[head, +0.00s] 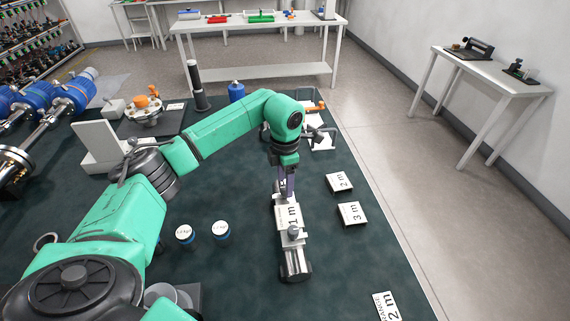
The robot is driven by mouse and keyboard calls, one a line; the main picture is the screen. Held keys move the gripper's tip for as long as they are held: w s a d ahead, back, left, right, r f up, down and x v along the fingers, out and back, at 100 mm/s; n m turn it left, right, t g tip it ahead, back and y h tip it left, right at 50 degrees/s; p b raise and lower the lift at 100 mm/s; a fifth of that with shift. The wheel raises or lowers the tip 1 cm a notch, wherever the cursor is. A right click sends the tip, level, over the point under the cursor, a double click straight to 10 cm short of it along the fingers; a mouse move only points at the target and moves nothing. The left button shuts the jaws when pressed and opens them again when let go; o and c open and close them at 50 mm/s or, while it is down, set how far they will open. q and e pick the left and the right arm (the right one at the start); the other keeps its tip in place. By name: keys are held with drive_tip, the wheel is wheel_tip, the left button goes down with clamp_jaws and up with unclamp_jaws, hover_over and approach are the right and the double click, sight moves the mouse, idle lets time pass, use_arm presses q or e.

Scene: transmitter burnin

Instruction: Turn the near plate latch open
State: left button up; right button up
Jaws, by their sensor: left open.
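A white plate marked "1 m" (289,216) lies across a long dark fixture (294,263) on the green mat. A small grey knob (294,232), which looks like the near latch, sits at the plate's near edge. My left gripper (284,188) points straight down at the far end of this plate, with its fingers partly hidden by its own wrist. It is open, and I cannot tell whether it touches anything. The far end of the fixture is partly covered by the gripper. My right gripper is not in view.
Plates marked "2 m" (339,182) and "3 m" (351,214) lie to the right. A "RANGE 2 m" card (386,306) lies near the table's right edge. The mat between is clear.

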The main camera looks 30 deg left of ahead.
use_arm(q)
wheel_tip(320, 180, up, 13)
drive_tip(key=b, duration=0.1)
idle(0.4)
